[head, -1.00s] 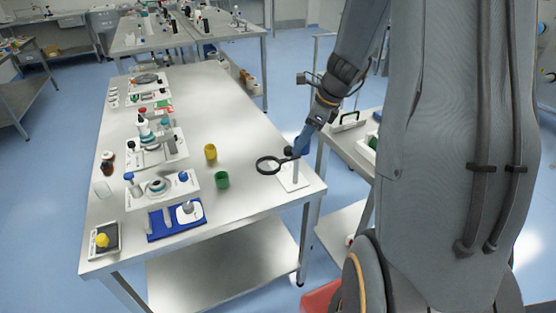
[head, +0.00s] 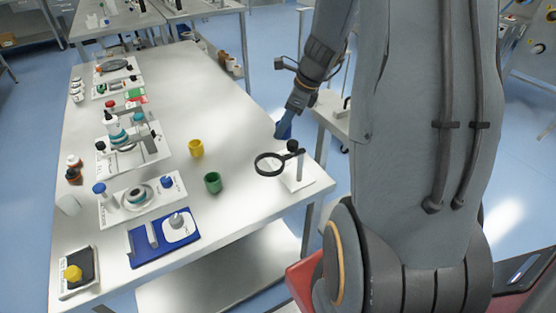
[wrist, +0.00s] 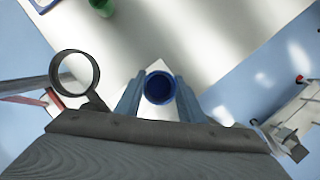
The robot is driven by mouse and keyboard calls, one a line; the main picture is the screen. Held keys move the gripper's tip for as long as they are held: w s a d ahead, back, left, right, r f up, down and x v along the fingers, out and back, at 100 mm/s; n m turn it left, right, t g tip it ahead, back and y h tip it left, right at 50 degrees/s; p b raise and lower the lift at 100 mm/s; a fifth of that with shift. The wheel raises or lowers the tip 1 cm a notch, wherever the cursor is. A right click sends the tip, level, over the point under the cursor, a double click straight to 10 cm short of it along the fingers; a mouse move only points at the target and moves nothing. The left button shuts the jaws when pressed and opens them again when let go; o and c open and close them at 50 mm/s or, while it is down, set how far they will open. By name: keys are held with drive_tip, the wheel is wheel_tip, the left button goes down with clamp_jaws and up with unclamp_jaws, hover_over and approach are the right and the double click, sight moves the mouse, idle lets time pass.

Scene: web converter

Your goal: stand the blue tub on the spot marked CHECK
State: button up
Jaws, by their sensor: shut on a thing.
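The blue tub (wrist: 159,88) is held between the two fingers of my gripper (wrist: 159,95), its round open mouth facing the wrist camera. In the head view, my gripper (head: 283,128) is at the right edge of the steel table (head: 245,135), beyond the magnifier stand. Part of the tub (head: 286,131) shows there as dark blue; my gripper hides some of it. In the wrist view a pale surface lies below the tub. I cannot make out the word CHECK on any marking.
A magnifier (head: 270,164) on a white base stands at the near right corner, left of the tub in the wrist view (wrist: 75,73). A yellow cup (head: 196,148) and a green cup (head: 212,183) stand mid-table. Labelled white trays (head: 140,200) line the left side.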

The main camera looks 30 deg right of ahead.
drive_tip(key=shift+w+f, duration=0.2)
drive_tip(key=shift+f, duration=0.3)
wheel_tip(320, 180, down, 10)
drive_tip(key=shift+r, duration=0.2)
drive_tip(key=o, duration=1.3)
drive_tip(key=shift+c, duration=0.2)
drive_tip(key=v, duration=1.2)
drive_tip(key=shift+b, duration=0.3)
drive_tip(key=shift+s+r, duration=0.1)
